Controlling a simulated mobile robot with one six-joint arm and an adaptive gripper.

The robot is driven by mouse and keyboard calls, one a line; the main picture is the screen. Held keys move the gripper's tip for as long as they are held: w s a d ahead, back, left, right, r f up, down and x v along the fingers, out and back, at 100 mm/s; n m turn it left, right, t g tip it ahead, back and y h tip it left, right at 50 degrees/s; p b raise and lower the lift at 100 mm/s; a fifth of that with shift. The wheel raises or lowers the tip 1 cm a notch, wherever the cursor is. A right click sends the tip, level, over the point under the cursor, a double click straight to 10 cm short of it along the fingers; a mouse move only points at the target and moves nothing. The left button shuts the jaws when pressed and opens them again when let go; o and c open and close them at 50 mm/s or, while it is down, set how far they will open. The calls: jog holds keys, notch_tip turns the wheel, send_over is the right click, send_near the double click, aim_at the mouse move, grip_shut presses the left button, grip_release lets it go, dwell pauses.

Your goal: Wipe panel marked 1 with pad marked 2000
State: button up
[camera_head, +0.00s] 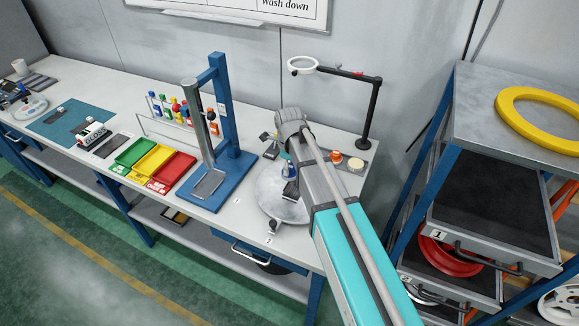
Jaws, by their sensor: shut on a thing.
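My arm reaches over the right end of the bench. My gripper (289,180) shows only in part below the wrist, over a round grey plate (270,205). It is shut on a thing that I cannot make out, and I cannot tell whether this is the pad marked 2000. Dark flat pieces (83,126) lie on a teal mat (50,118) at the left. A white block with dark lettering (95,136) stands at the mat's right edge, beside a dark flat plate (111,146). I cannot surely read panel mark 1 or pad mark 2000 anywhere.
Green, yellow and red trays (152,158) lie mid-bench, before a rack of coloured bottles (180,110). A blue press-like stand (222,110) rises beside them. A lamp or magnifier on a black post (369,115) stands behind my arm. A drawer rack (500,200) is at right.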

jog(key=shift+r, duration=0.1)
jog(key=shift+r+p, duration=1.45)
jog(key=shift+p, duration=0.1)
jog(key=shift+f, duration=0.15)
notch_tip(320, 180, down, 4)
jog(key=b, duration=0.3)
jog(key=shift+r+b, duration=0.25)
jog(key=shift+b, duration=0.1)
